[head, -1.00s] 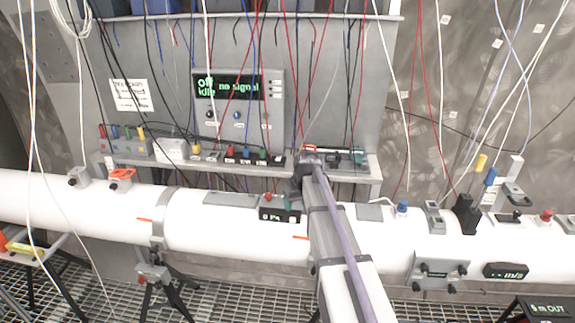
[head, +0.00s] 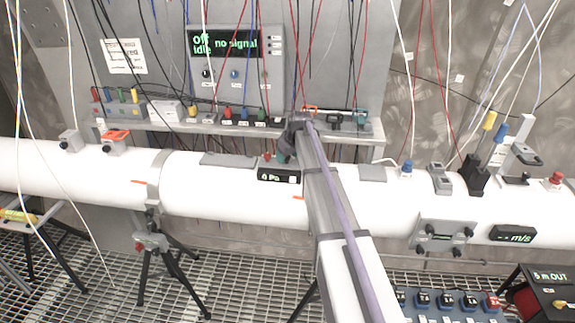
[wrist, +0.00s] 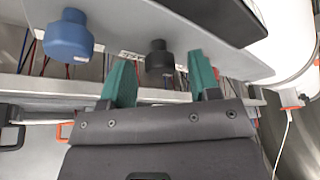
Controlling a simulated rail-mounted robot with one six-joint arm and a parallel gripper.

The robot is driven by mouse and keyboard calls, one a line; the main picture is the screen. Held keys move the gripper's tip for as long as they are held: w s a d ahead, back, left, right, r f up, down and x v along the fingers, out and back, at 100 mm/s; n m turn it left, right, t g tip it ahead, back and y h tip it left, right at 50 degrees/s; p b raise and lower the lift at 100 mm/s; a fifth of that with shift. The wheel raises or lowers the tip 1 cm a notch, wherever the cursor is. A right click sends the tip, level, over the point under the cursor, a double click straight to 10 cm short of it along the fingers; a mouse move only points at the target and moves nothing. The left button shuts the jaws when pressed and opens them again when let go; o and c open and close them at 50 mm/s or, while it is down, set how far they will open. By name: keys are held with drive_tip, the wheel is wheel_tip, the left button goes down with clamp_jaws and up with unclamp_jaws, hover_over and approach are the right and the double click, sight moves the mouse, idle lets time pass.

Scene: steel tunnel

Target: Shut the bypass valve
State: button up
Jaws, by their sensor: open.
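My gripper (wrist: 160,82) shows in the wrist view as two green fingers standing apart. A black knob (wrist: 159,60) on a grey panel (wrist: 110,22) appears between them; I cannot tell whether they touch it. A blue knob (wrist: 68,36) is on the same panel, left of the fingers. In the head view my gripper (head: 284,157) is largely hidden by my arm, just above the white pipe (head: 225,190) and behind the "0 Pa" display (head: 279,176). No label naming the bypass valve is readable, so I cannot tell which part it is.
A shelf (head: 170,127) with connectors runs behind the pipe, below a "no signal" panel (head: 235,60). Many cables hang in front of it. A blue-topped fitting (head: 406,168) and a black block (head: 474,174) stand on the pipe to the right. Grating (head: 230,290) lies below.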

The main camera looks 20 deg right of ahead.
drive_tip(key=shift+r, duration=0.1)
drive_tip(key=shift+c, duration=0.4)
drive_tip(key=c, duration=0.8)
drive_tip(key=shift+c, duration=0.2)
